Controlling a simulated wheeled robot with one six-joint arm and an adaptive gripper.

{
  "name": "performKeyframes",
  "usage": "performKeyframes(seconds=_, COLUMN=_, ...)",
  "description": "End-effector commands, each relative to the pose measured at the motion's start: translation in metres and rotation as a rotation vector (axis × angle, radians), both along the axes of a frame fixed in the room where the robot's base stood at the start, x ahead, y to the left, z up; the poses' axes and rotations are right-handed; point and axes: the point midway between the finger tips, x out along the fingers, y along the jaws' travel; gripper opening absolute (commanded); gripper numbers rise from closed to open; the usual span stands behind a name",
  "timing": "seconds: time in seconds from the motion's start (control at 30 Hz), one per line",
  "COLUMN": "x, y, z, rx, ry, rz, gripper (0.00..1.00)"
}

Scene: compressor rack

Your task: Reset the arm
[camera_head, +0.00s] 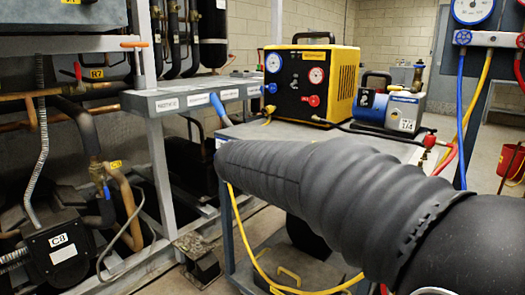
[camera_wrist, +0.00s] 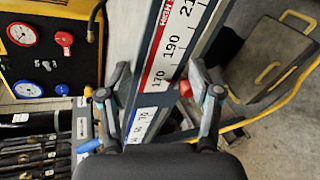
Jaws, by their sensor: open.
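My gripper (camera_wrist: 158,78) shows in the wrist view with its two fingers spread apart. Nothing is clamped between them. My arm (camera_head: 330,185), in a dark ribbed sleeve, reaches from the lower right to the middle in the head view. Its gripper is hidden there.
A cart (camera_head: 235,131) holds a yellow gauge machine (camera_head: 335,85) and a blue pump (camera_head: 372,108), close behind my arm. The compressor rack (camera_head: 160,190) with pipes fills the left. A gauge manifold (camera_head: 490,38) with hoses hangs at right. A red bucket (camera_head: 512,160) stands far right.

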Motion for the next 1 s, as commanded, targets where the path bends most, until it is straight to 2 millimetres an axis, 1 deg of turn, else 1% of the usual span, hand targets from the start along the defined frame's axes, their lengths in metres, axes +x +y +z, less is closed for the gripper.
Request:
performKeyframes(seconds=0.03, x=-0.009, y=-0.004, z=-0.013, rx=0.051, ry=0.023, rz=-0.017, gripper=0.64)
performKeyframes(seconds=0.07, x=-0.015, y=-0.005, z=-0.021, rx=0.085, ry=0.037, rz=-0.027, gripper=0.64)
performKeyframes(seconds=0.17, x=-0.045, y=-0.014, z=-0.052, rx=0.237, ry=0.091, rz=-0.086, gripper=0.64)
performKeyframes(seconds=0.2, x=-0.060, y=-0.018, z=-0.064, rx=0.311, ry=0.112, rz=-0.120, gripper=0.64)
performKeyframes(seconds=0.27, x=-0.085, y=-0.025, z=-0.082, rx=0.424, ry=0.140, rz=-0.175, gripper=0.64)
performKeyframes(seconds=0.3, x=-0.103, y=-0.028, z=-0.093, rx=0.501, ry=0.157, rz=-0.216, gripper=0.64)
performKeyframes(seconds=0.37, x=-0.129, y=-0.033, z=-0.106, rx=0.618, ry=0.176, rz=-0.280, gripper=0.64)
performKeyframes(seconds=0.4, x=-0.148, y=-0.036, z=-0.115, rx=0.696, ry=0.186, rz=-0.326, gripper=0.64)
performKeyframes(seconds=0.47, x=-0.176, y=-0.039, z=-0.126, rx=0.816, ry=0.194, rz=-0.395, gripper=0.64)
performKeyframes(seconds=0.5, x=-0.193, y=-0.040, z=-0.132, rx=0.890, ry=0.197, rz=-0.441, gripper=0.64)
performKeyframes(seconds=0.57, x=-0.217, y=-0.041, z=-0.139, rx=0.997, ry=0.195, rz=-0.506, gripper=0.64)
performKeyframes(seconds=0.6, x=-0.233, y=-0.042, z=-0.143, rx=1.063, ry=0.190, rz=-0.545, gripper=0.64)
performKeyframes(seconds=0.7, x=-0.266, y=-0.042, z=-0.150, rx=1.215, ry=0.167, rz=-0.635, gripper=0.64)
performKeyframes(seconds=0.8, x=-0.293, y=-0.045, z=-0.152, rx=1.330, ry=0.133, rz=-0.697, gripper=0.64)
performKeyframes(seconds=0.9, x=-0.312, y=-0.051, z=-0.150, rx=1.398, ry=0.087, rz=-0.733, gripper=0.64)
performKeyframes(seconds=1.0, x=-0.321, y=-0.062, z=-0.142, rx=1.420, ry=0.028, rz=-0.737, gripper=0.64)
